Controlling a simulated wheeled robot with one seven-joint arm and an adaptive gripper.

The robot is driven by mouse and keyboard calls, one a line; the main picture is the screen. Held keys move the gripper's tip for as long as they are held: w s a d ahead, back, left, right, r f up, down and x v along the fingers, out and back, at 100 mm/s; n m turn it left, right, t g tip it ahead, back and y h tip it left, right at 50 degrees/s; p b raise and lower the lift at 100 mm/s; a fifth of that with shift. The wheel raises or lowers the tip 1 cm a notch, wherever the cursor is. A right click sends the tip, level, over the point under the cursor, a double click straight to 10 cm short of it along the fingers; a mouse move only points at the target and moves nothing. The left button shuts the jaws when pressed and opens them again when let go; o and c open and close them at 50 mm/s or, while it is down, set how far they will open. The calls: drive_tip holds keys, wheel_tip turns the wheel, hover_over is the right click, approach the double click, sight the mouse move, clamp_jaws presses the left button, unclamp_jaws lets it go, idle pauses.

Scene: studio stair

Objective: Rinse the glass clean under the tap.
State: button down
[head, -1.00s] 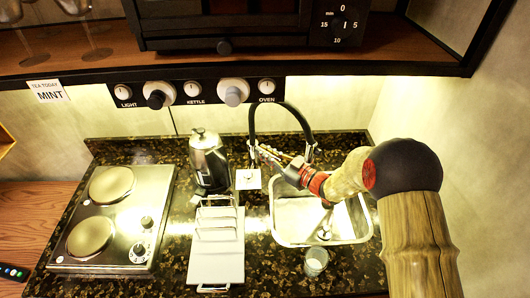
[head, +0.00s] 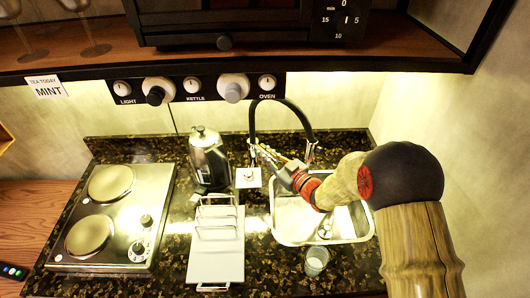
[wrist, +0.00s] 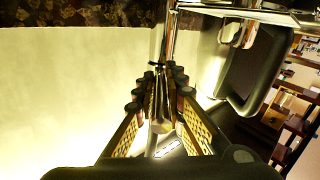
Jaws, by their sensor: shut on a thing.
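The glass (head: 316,262) is small and clear and stands upright on the counter at the sink's front edge. I cannot tell whether it is dirty. The tap (head: 283,102) has a black arched hose over the back of the steel sink (head: 283,240). My gripper (head: 259,150) reaches in from the right, its fingertips at the metal lower left end of the arch, well behind the glass. In the wrist view my gripper (wrist: 161,85) is closed around a thin shiny metal part, seemingly of the tap. The fingers hide much of it. I see no running water.
A metal kettle (head: 208,158) and a white rack on a board (head: 215,262) stand left of the sink. A two-plate hob (head: 118,240) is farther left. A shelf with knobs (head: 195,88) overhangs the back. The counter's front right is clear.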

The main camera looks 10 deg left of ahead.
drive_tip(key=shift+s+a+m+t+h, duration=0.1)
drive_tip(key=shift+s+m+t+h, duration=0.05)
drive_tip(key=shift+m+t+h, duration=0.2)
drive_tip(key=c, duration=1.8)
unclamp_jaws()
drive_tip(key=v, duration=1.2)
drive_tip(key=shift+f, duration=0.1)
drive_tip(key=shift+c, duration=0.2)
